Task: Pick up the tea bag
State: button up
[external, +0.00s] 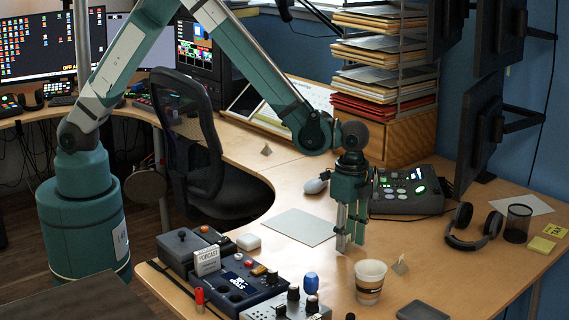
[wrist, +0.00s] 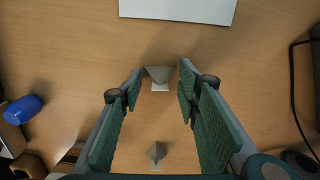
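My gripper (external: 350,243) points down above the desk, right of the grey sheet and behind the paper cup. In the wrist view my gripper (wrist: 160,88) is open, with its two green-padded fingers apart. A small grey pyramid-shaped tea bag (wrist: 159,74) with a pale tag lies between the fingertips, with no finger clearly touching it. A second similar tea bag (wrist: 156,151) lies lower in that view, between the fingers' bases. In the external view one tea bag (external: 400,265) stands right of the cup. The fingers appear to hide the other there.
The paper cup (external: 369,281) stands close in front of my gripper. A grey sheet (external: 300,227) lies to the left. Control boxes (external: 240,285) and a blue knob-shaped object (external: 311,282) are at front left. Headphones (external: 472,228) and a console (external: 410,190) lie to the right.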

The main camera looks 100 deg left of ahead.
jog(key=c, duration=0.5)
jog(key=shift+r, duration=0.1)
jog(key=shift+r+p, duration=1.05)
jog(key=shift+r, duration=3.85)
